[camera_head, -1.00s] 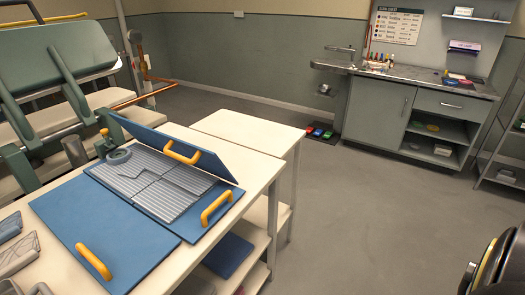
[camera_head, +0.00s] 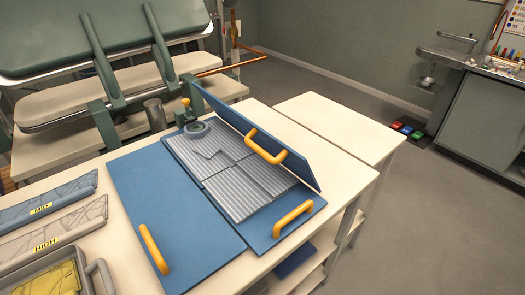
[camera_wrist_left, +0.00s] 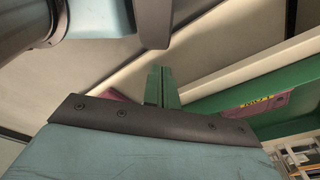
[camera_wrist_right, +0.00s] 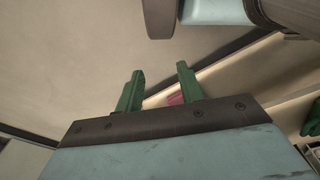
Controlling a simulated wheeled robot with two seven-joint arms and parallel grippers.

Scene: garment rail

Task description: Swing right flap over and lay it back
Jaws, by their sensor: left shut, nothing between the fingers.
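The blue folding board lies on the white table. Its right flap (camera_head: 250,126) stands tilted up along the board's right side, with a yellow handle (camera_head: 266,147) on it. The left flap (camera_head: 168,220) lies flat with its own yellow handle (camera_head: 153,250). The near flap (camera_head: 283,217) lies flat with a yellow handle (camera_head: 293,219). A grey ribbed garment (camera_head: 235,172) lies on the middle panel. My left gripper (camera_wrist_left: 162,85) is shut and empty in its wrist view. My right gripper (camera_wrist_right: 158,85) has its fingers apart with nothing between them. Neither gripper shows in the head view.
A green press (camera_head: 75,35) stands behind. A bare white table (camera_head: 340,128) adjoins at right.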

